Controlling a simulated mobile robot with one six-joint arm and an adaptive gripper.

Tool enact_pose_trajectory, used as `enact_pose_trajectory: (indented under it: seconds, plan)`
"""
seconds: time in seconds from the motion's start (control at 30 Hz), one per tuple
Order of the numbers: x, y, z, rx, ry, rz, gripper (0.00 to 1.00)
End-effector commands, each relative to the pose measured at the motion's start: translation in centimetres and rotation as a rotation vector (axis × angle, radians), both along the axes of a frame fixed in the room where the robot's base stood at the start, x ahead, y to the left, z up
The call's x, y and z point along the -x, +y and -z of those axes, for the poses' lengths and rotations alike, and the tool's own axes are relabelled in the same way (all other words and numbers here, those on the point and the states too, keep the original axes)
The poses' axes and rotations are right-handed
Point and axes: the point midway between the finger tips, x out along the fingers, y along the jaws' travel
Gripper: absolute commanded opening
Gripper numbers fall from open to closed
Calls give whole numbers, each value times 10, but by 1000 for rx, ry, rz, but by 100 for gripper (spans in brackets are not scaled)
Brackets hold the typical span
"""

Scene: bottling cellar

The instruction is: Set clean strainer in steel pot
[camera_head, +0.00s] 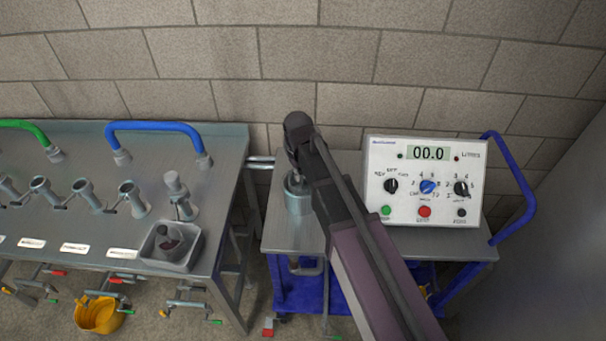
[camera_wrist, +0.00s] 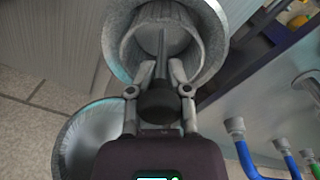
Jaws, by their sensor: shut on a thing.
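The steel pot (camera_head: 298,199) stands on the left part of the grey trolley top, upright. My gripper (camera_head: 297,173) points down directly over it and hides much of its top. In the wrist view my gripper (camera_wrist: 158,77) is shut on a slim grey stem, which I take to be the clean strainer (camera_wrist: 162,45). Its lower end points into a wide round metal rim (camera_wrist: 213,62) with a narrower pale cylinder inside. I cannot tell how deep it sits or whether it touches the bottom. Another round pale opening (camera_wrist: 88,142) shows at lower left, partly hidden by my gripper.
A control box (camera_head: 425,180) reading 00.0 stands on the trolley (camera_head: 277,238), right of my arm. A steel bench (camera_head: 95,222) with pipe fittings and blue and green handles is at left. A grey tray (camera_head: 200,240) there holds a dark-stained piece. A brick wall is behind.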

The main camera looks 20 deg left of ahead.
Motion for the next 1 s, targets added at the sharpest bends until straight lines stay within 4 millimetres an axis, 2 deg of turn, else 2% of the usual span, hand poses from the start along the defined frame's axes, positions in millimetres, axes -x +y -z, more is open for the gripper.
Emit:
enact_pose_trajectory:
  seconds: [0.33, 1.0]
  plan:
    - [0, 0, 16, 0, 0, -1, 0]
    - [0, 1, 17, 0, 0, -1, 0]
